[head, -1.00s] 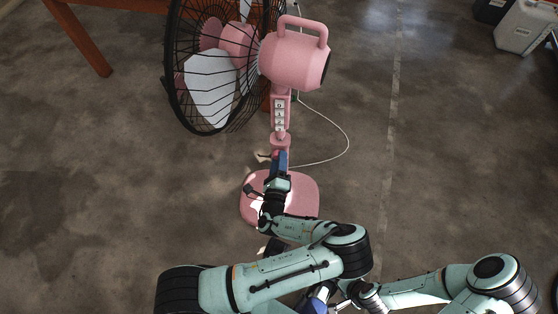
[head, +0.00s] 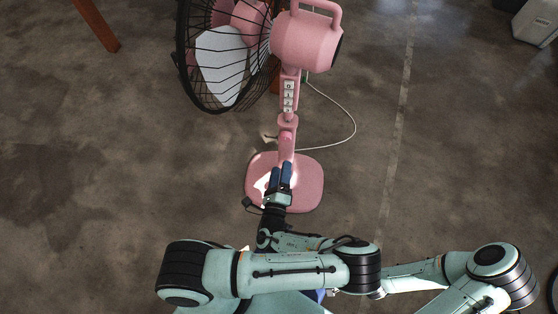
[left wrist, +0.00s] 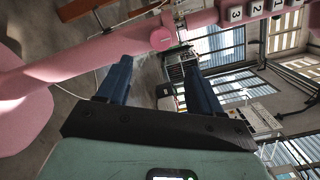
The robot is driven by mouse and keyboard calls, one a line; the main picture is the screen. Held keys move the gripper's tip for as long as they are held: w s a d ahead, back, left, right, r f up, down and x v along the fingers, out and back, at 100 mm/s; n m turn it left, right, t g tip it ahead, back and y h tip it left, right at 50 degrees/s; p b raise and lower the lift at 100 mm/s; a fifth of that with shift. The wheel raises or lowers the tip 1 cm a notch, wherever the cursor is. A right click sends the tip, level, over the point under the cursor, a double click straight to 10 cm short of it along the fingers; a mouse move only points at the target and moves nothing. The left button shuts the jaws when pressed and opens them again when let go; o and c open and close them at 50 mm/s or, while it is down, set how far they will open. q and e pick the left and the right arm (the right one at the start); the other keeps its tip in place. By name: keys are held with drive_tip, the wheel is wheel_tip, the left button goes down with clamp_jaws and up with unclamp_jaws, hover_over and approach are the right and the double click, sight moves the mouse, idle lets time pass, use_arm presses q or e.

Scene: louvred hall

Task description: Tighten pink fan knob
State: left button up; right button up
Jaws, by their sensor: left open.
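The pink fan (head: 306,42) stands upright on its pink base (head: 310,185). In the left wrist view a round pink knob (left wrist: 162,39) shows at the fan's post (left wrist: 115,45), just beyond and between my fingers. Of my right gripper (head: 320,296) only a blue bit shows behind my left arm.
The fan's black wire cage (head: 215,95) overhangs the floor to the left. A white cord (head: 352,125) curves over the floor on the right. A wooden leg (head: 97,25) stands at upper left and a pale container (head: 535,22) at upper right. The floor either side is clear.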

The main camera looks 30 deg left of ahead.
use_arm(q)
drive_tip(key=shift+v, duration=1.5)
idle(0.3)
